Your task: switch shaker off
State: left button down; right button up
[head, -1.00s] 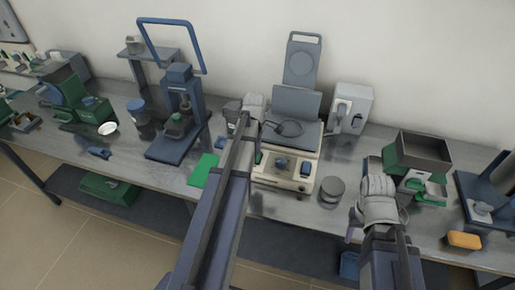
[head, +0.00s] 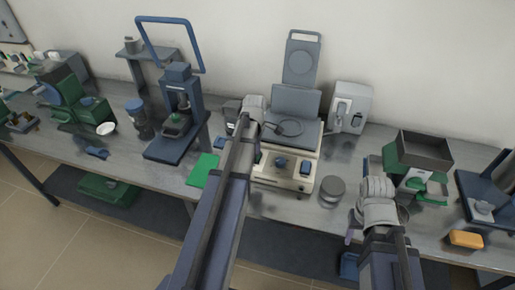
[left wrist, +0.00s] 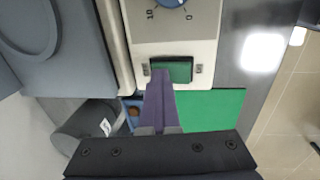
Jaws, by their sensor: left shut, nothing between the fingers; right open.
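The shaker is the beige box (head: 272,180) with dark knobs on its front panel, at the middle of the bench. In the left wrist view its panel (left wrist: 200,45) shows a blue dial with a 0 and 10 scale and a green rocker switch (left wrist: 178,70). My left gripper (left wrist: 158,75) is shut and empty, its purple fingertips at the edge of the switch and overlapping it; I cannot tell whether they press it. In the head view my left arm covers the switch side. My right gripper (head: 350,237) is open, near the bench's front edge, right of the shaker.
A grey round container (head: 332,190) stands right of the shaker. A green mat (head: 203,170) lies to its left. A blue-framed press (head: 180,115) stands further left. A green-and-grey device (head: 420,155) and an orange block (head: 466,239) are at the right.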

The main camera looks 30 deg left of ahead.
pick_arm(q)
jog(key=shift+s+d, duration=0.2)
jog(key=shift+s, duration=0.65)
jog(key=shift+w+r, duration=0.1)
jog(key=shift+r+p, duration=0.7)
jog(key=shift+p, duration=0.2)
notch_tip(320, 180, up, 12)
jog(key=s+p, duration=0.2)
jog(key=p, duration=1)
jog(key=shift+d+r, duration=0.2)
jog(key=shift+r, duration=0.05)
